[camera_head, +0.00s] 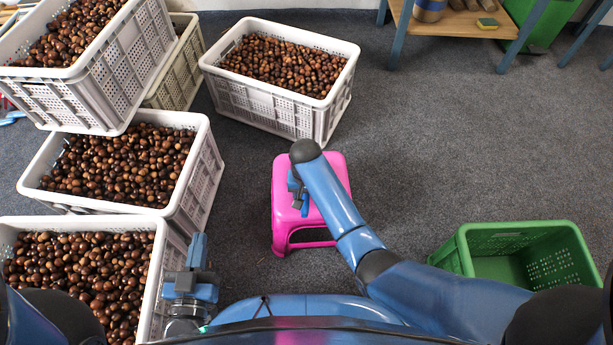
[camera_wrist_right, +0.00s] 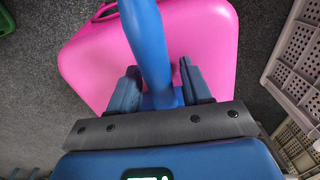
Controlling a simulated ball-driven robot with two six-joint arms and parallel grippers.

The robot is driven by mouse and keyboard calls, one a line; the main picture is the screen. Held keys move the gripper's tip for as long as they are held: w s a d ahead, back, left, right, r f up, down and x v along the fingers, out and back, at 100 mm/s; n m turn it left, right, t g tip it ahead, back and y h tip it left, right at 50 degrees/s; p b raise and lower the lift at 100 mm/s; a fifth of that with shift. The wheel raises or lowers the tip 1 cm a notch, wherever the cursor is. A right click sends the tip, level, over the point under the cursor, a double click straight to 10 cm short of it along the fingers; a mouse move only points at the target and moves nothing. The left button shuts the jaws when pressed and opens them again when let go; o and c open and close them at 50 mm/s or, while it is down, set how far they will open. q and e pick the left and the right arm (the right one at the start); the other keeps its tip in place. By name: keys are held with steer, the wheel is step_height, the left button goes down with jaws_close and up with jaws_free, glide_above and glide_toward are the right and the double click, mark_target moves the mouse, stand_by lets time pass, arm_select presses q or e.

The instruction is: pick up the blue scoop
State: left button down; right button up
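A blue handle-like piece (camera_wrist_right: 150,45), which looks like the scoop's handle, runs from the top edge of the right wrist view down between my right gripper's fingers (camera_wrist_right: 160,82). One finger is close on each side; I cannot tell whether both press on it. The scoop's bowl is not visible. In the head view my right gripper (camera_head: 299,190) is over the pink stool (camera_head: 335,175), partly hidden by my right arm, with a small blue part beside it. My left gripper (camera_head: 197,262) is beside the front left chestnut crate, with no object visible in it; its finger gap is not clear.
Chestnut crates stand at the front left (camera_head: 160,285), middle left (camera_head: 205,185), upper left (camera_head: 120,85) and top centre (camera_head: 270,115). An empty green crate (camera_head: 455,255) is at the right. A wooden shelf (camera_head: 460,25) stands at the back. The grey floor right of the stool is clear.

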jaws_close()
steer(key=shift+r, duration=0.15)
step_height(320, 180, up, 20)
steer(key=p, duration=0.9)
steer(key=shift+p, duration=0.3)
